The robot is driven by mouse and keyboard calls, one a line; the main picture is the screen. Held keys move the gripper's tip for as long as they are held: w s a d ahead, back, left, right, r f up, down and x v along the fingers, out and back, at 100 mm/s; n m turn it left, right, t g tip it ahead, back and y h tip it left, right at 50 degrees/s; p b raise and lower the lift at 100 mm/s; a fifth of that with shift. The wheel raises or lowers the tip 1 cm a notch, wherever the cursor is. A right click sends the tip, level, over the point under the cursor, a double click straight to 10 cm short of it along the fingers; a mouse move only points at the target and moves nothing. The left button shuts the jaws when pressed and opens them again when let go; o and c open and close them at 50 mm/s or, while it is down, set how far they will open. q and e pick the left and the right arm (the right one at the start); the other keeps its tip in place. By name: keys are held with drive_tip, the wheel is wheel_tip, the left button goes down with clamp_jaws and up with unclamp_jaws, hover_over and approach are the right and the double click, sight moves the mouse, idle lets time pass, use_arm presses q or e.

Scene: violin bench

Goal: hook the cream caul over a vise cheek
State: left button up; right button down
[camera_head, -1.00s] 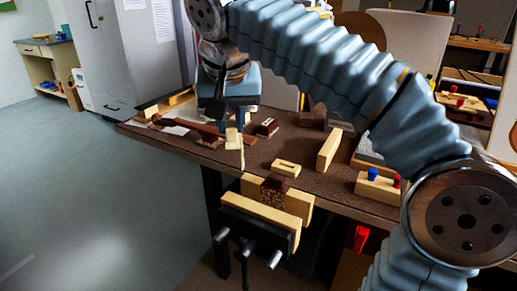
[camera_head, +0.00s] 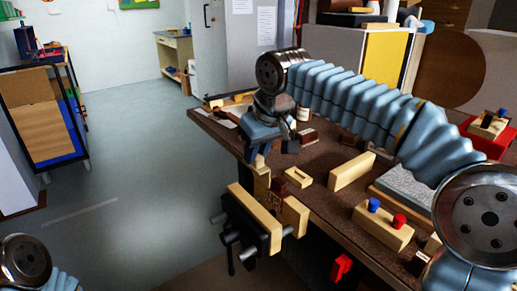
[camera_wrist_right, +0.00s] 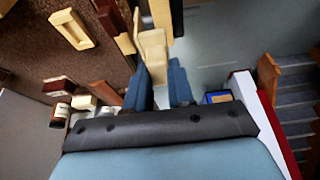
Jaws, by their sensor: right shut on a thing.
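The cream caul (camera_head: 258,164) is held below my right gripper (camera_head: 261,148), at the far end of the vise. In the right wrist view the caul (camera_wrist_right: 152,48) stands just beyond the tips of my right gripper (camera_wrist_right: 166,88). The vise has a pale front cheek (camera_head: 254,216) on a black jaw and a pale rear cheek (camera_head: 295,216) at the bench edge. My left gripper is out of view.
A slotted pale block (camera_head: 299,177) and an upright pale board (camera_head: 352,171) are on the brown bench (camera_head: 324,205). A wooden block with blue and red knobs (camera_head: 384,228) stands nearer. Small bottles and blocks lie behind my right gripper. The floor left of the vise is clear.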

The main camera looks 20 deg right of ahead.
idle(0.3)
wheel_tip(320, 180, down, 9)
drive_tip(key=b, duration=0.6)
drive_tip(key=shift+a+b, duration=0.1)
drive_tip(key=shift+b, duration=0.25)
drive_tip(key=shift+f+b, duration=0.45)
drive_tip(key=shift+f, duration=0.1)
drive_tip(key=shift+a+f, duration=0.15)
drive_tip(key=shift+f, duration=0.15)
drive_tip(key=c, duration=0.9)
unclamp_jaws()
drive_tip(key=shift+s+r, duration=0.1)
